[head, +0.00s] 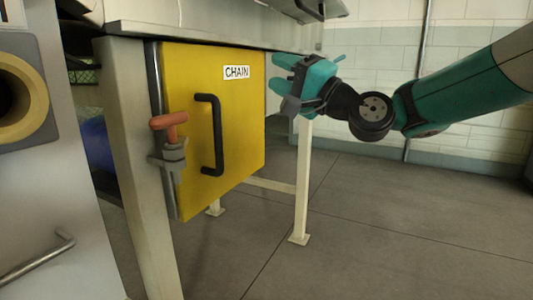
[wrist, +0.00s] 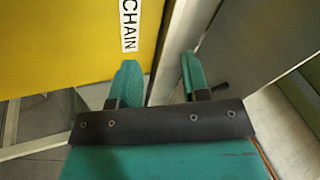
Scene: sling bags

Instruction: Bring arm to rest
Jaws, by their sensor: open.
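My gripper (head: 285,79) is teal with dark joints and stands at the right edge of the yellow cabinet door (head: 243,125) in the head view. In the wrist view my gripper (wrist: 160,78) has its two teal fingers apart with nothing between them. The yellow door (wrist: 60,45) with its CHAIN label (wrist: 129,25) lies to the left of the fingers there. A pale metal post or edge (wrist: 185,35) runs behind the fingers. I cannot tell whether the fingers touch anything. My arm reaches in from the right in the head view.
The door has a black handle (head: 214,135) and an orange-red latch knob (head: 169,125) on its left side. A pale table frame with a leg (head: 302,185) surrounds it. A grey panel with a yellow ring (head: 38,98) stands at the left. Floor (head: 400,230) at the right is clear.

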